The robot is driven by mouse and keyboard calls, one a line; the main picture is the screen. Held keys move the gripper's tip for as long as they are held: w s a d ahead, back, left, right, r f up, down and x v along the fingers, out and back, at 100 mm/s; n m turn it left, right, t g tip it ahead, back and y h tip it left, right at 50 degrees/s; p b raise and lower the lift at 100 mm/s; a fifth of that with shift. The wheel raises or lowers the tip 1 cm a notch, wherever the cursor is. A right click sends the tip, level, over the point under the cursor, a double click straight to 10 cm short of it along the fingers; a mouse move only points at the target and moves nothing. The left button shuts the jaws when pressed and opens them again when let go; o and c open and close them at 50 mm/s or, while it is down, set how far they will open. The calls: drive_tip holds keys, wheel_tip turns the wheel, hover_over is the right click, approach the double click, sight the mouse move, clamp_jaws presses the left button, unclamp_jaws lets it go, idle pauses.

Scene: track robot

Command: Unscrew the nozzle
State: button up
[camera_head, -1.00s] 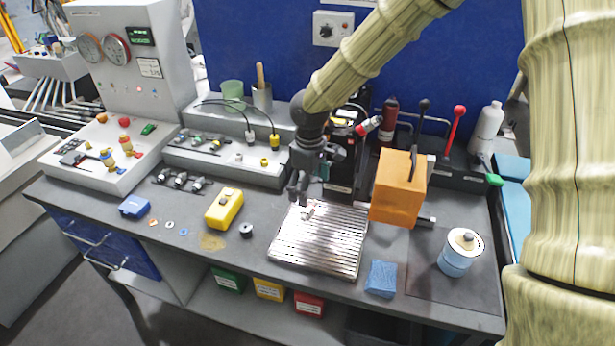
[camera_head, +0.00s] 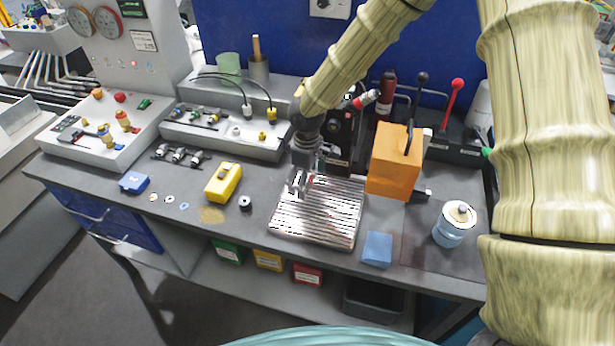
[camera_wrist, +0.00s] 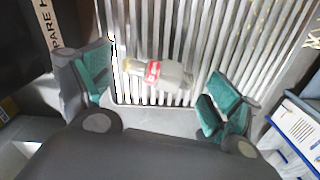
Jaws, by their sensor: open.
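A small part, taken to be the nozzle (camera_wrist: 160,73), shows in the wrist view with a grey body, a red band and a pale yellowish end. It lies sideways over the ribbed metal plate (camera_wrist: 205,35), near the plate's edge. My gripper (camera_wrist: 158,88) is open, with one green-padded finger on each side of the part and gaps on both sides. In the head view my gripper (camera_head: 298,188) is low over the left back part of the silver plate (camera_head: 325,225). The part is not clear there, being small and near my fingers.
An orange block (camera_head: 393,165) stands close to the plate's right. A blue sponge-like block (camera_head: 377,249) and a blue-white canister (camera_head: 454,222) are on the right. A yellow box (camera_head: 222,183) and a black ring (camera_head: 245,203) lie left. Black equipment (camera_head: 340,140) stands behind my gripper.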

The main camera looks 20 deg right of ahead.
drive_tip(key=c, duration=1.1)
drive_tip(key=shift+c, duration=0.2)
drive_tip(key=shift+s+a, duration=0.1)
drive_tip(key=shift+s, duration=0.05)
drive_tip(key=shift+s+a, duration=0.2)
drive_tip(key=shift+s, duration=0.1)
drive_tip(key=shift+c, duration=0.5)
